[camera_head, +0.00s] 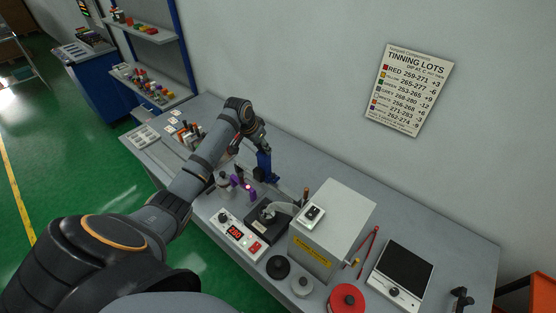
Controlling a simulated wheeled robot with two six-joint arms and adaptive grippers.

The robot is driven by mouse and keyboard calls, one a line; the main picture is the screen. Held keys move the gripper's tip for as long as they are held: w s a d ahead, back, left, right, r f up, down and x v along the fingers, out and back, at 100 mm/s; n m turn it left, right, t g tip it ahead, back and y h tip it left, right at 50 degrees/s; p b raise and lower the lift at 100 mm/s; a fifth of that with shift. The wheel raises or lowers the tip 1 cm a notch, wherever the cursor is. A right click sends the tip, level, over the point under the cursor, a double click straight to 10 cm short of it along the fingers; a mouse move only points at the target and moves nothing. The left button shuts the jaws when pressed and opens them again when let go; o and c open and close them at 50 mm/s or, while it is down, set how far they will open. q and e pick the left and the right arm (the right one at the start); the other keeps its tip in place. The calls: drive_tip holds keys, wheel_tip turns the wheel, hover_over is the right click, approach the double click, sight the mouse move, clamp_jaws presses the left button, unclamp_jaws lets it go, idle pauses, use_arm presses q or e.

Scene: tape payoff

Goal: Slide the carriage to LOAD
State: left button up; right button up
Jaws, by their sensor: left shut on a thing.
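My left arm comes in from the left, and its gripper (262,149) points down over the back of the bench. It is shut on the top of a blue upright piece (264,165), which looks like part of the carriage. The fingertips are small and partly hidden. A dark base (265,177) shows under the blue piece. A purple fixture with a glowing pink spot (249,187) stands just in front and to the left. No LOAD mark is readable. My right gripper is not seen.
A white control box (236,232) with a red display and a dark device (268,215) stand in front. A big grey box (331,228) stands to their right. Reels, including a red one (346,299), lie at the front edge. The bench behind the grey box is clear.

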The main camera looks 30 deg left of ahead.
use_arm(q)
drive_tip(key=o, duration=1)
drive_tip(key=shift+r, duration=0.1)
drive_tip(key=shift+r, duration=3.4)
